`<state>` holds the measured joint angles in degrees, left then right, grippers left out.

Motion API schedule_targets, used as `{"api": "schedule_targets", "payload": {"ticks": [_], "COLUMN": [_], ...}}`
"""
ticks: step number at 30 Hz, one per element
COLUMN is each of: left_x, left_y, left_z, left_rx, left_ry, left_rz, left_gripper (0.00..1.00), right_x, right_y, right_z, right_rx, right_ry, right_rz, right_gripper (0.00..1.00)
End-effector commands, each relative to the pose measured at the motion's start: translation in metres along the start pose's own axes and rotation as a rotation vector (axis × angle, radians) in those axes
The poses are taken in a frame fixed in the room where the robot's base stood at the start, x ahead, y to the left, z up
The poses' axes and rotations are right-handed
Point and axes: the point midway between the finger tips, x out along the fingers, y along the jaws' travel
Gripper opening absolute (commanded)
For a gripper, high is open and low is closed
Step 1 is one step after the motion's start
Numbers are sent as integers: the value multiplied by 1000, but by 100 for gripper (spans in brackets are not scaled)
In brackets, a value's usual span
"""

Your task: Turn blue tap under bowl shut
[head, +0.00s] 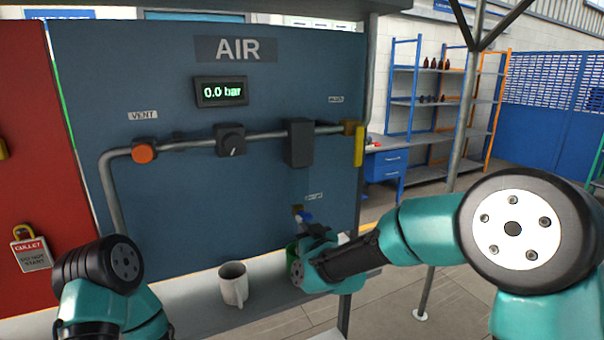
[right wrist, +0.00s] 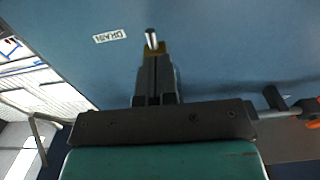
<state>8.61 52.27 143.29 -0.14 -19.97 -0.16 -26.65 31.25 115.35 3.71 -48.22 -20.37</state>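The drain tap, with a brass body and a blue handle (head: 305,217), sits low on the blue panel beneath the dark bowl unit (head: 298,143). My right gripper (head: 310,236) is right below and in front of the tap.
A white mug (head: 233,284) stands on the grey shelf below the panel, left of my right gripper. A yellow lever (head: 359,146) is at the pipe's right end. The gauge (head: 221,92) reads 0.0 bar.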

Motion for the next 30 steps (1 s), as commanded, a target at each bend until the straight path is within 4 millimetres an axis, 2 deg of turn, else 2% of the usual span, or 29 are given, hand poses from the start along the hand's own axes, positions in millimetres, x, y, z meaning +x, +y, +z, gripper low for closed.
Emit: {"api": "schedule_targets", "payload": {"ticks": [17, 30], "left_x": [0, 0], "left_y": [0, 0], "left_z": [0, 0], "left_rx": [0, 0], "left_ry": [0, 0], "left_rz": [0, 0], "left_gripper": [72, 72], "right_x": [0, 0], "right_y": [-3, -6], "right_z": [-2, 6], "right_rx": [0, 0], "right_ry": [3, 1], "right_rz": [-1, 0], "right_gripper": [0, 0]}}
